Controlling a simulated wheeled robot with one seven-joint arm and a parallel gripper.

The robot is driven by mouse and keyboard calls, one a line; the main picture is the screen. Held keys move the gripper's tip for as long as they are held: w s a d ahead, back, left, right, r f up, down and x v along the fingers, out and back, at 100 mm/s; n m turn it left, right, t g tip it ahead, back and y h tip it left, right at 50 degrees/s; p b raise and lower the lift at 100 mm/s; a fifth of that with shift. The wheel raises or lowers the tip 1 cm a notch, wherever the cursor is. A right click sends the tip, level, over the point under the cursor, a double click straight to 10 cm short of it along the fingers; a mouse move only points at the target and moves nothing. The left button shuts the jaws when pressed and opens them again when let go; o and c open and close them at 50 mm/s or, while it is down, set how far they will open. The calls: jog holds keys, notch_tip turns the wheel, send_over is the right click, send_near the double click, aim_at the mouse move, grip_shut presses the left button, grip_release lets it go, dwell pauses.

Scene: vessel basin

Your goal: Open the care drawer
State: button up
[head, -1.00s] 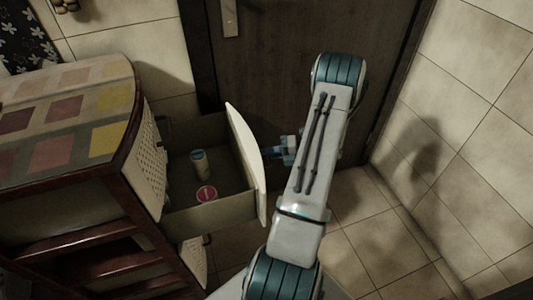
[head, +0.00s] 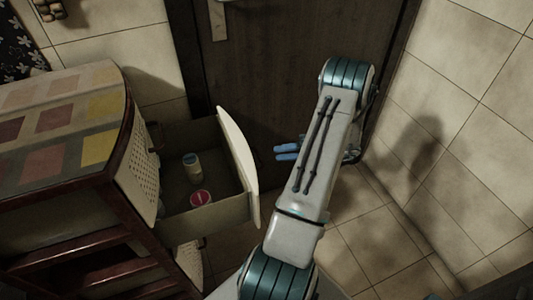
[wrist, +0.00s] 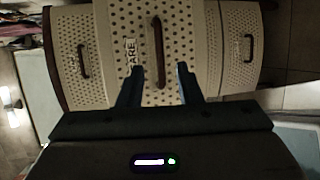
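The care drawer (head: 237,165) is pulled well out of the cabinet in the head view, its inside visible from above. In the wrist view its pale perforated front (wrist: 175,75) carries a "CARE" label and a dark upright handle (wrist: 157,38). My gripper (head: 278,152) is to the right of the drawer front, with a gap between them. In the wrist view my gripper (wrist: 161,75) has its two blue fingers spread with nothing held. The handle is hidden in the head view.
A jar (head: 192,166) and a red-lidded tub (head: 200,198) stand in the drawer. The cabinet (head: 65,150) has a patterned top. Other perforated drawer fronts (wrist: 240,50) flank the care drawer in the wrist view. A dark door (head: 290,70) and tiled wall (head: 460,110) bound the space.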

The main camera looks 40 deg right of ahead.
jog(key=v, duration=0.5)
jog(key=shift+s+d, duration=0.1)
jog(key=shift+s, duration=0.1)
dwell(0.3)
jog(key=w+a+r+n+g+h+p, duration=0.1)
jog(key=w+a+r+n+g+p, duration=0.3)
jog(key=a+r+n, duration=0.55)
jog(key=w+a+r+n+g+h+p, duration=0.15)
jog(key=a+r+n+g+p, duration=0.35)
jog(key=a+r+n, duration=0.5)
jog(key=s+a+r+n+h+p, duration=0.4)
jog(key=a+r+n, duration=0.4)
jog(key=n, duration=0.4)
jog(key=s+a+r+n+t+h+p, duration=0.1)
jog(key=s+a+r+n+h+p, duration=0.3)
jog(key=a+r+n, duration=0.5)
jog(key=r+n+h, duration=0.1)
jog(key=n, duration=0.2)
jog(key=shift+s, duration=0.35)
jog(key=shift+r, duration=0.15)
